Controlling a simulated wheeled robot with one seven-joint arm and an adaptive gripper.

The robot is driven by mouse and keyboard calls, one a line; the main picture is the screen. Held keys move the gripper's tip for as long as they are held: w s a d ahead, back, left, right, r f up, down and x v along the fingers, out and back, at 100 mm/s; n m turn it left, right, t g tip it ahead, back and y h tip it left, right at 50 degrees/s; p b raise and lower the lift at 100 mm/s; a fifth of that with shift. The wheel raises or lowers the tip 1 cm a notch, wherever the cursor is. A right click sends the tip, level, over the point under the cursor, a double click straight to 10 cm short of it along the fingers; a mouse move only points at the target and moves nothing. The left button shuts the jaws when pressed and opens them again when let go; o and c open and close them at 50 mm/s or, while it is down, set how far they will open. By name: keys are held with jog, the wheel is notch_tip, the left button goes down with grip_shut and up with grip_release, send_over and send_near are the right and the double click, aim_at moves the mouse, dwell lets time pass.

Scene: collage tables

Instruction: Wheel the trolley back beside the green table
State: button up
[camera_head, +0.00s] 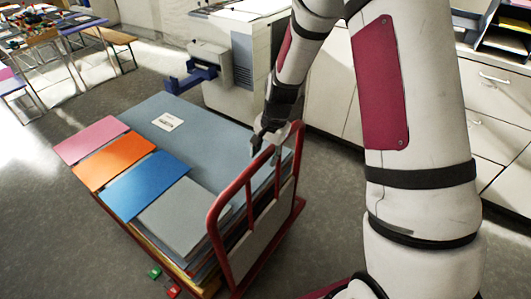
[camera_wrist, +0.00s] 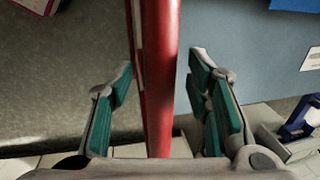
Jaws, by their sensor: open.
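The trolley's red push handle (camera_head: 238,181) stands at the near end of a flat cart stacked with large boards. A big grey-blue board (camera_head: 205,137) lies on top, with pink, orange, blue and grey sheets along its left side. My gripper (camera_head: 268,140) is at the handle's top bar. In the wrist view, the red bar (camera_wrist: 160,110) runs between the fingers of my open gripper (camera_wrist: 161,62), with a gap on both sides. The trolley's wheels are hidden. I cannot make out a green table; tables at the upper left are only partly in view.
A grey-white machine (camera_head: 243,58) with a blue bracket stands just behind the trolley. Pale drawer cabinets (camera_head: 493,135) line the right side. Grey floor is open at the left.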

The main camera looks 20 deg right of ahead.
grip_shut()
jog(key=shift+s, duration=0.1)
